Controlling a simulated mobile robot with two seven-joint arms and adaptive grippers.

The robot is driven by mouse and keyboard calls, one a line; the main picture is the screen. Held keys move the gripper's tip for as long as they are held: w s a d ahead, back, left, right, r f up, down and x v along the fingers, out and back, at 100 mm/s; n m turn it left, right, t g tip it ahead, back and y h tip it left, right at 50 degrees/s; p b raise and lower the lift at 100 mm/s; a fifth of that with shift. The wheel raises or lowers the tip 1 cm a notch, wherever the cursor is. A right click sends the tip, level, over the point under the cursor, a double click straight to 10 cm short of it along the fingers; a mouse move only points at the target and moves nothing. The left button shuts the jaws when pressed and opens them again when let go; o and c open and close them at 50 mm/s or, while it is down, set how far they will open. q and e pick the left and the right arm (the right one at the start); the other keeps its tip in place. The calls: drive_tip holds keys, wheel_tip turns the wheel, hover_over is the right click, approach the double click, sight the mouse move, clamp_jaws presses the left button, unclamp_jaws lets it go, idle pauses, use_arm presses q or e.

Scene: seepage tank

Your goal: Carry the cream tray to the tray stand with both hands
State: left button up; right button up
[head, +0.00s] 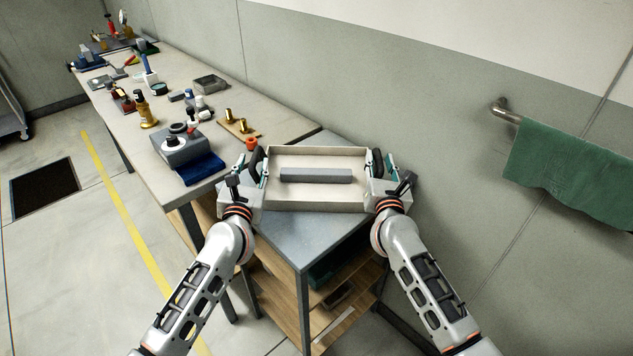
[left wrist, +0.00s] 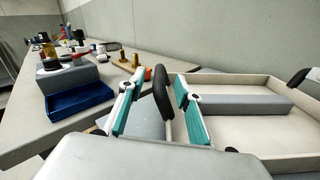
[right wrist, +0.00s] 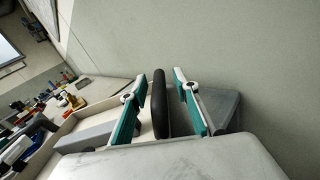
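The cream tray (head: 318,206) sits level on a grey-topped unit (head: 298,240) with wooden shelves; I cannot tell whether this unit is the tray stand. A long grey block (head: 316,175) lies in the tray. My left gripper (head: 254,170) is at the tray's left end. In the left wrist view its teal-padded fingers stand apart on both sides of the black left handle (left wrist: 162,92), with gaps showing. My right gripper (head: 380,168) is at the right end. In the right wrist view its fingers are apart around the black right handle (right wrist: 160,104), also with gaps.
The wall is close behind and to the right. A green towel (head: 570,170) hangs from a rail at right. Open floor with a yellow line lies left.

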use_arm(q)
drive_tip(key=s, duration=1)
drive_tip(key=shift+s+a, duration=0.15)
drive_tip(key=shift+a, duration=0.05)
use_arm(e)
drive_tip(key=shift+s, duration=0.1)
drive_tip(key=s, duration=1.2)
drive_tip(key=shift+a, duration=0.3)
